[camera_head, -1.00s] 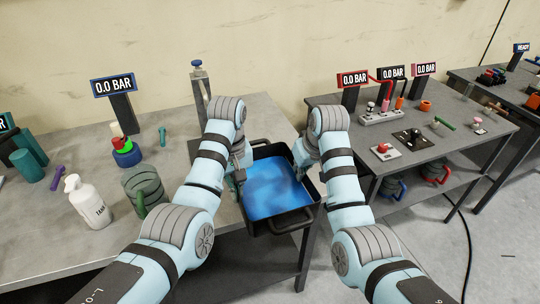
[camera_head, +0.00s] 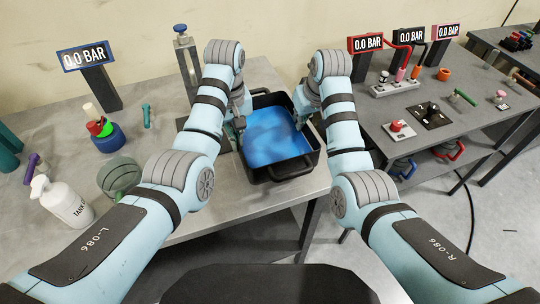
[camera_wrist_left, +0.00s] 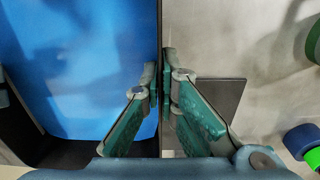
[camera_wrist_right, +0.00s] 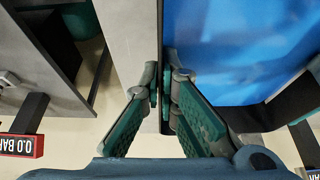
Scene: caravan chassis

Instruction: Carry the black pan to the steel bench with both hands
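The black pan (camera_head: 262,173) holds a flat blue fill and sits level between my arms, over the right part of the left grey bench (camera_head: 290,202). I cannot tell whether it rests or hovers. My left gripper (camera_head: 238,122) is at the pan's left wall; in the left wrist view its fingers (camera_wrist_left: 164,85) close on the thin wall from both sides. My right gripper (camera_head: 303,118) is at the right wall; in the right wrist view its fingers (camera_wrist_right: 164,85) likewise pinch the wall. The front handle is free. The arms partly hide the side walls.
A white bottle (camera_head: 68,203), a green mug (camera_head: 120,177) and a blue ring stack (camera_head: 108,138) stand left on the bench. A clamp post (camera_head: 188,60) stands behind the pan. Another grey bench (camera_head: 450,130) with displays and knobs is at right, across a gap.

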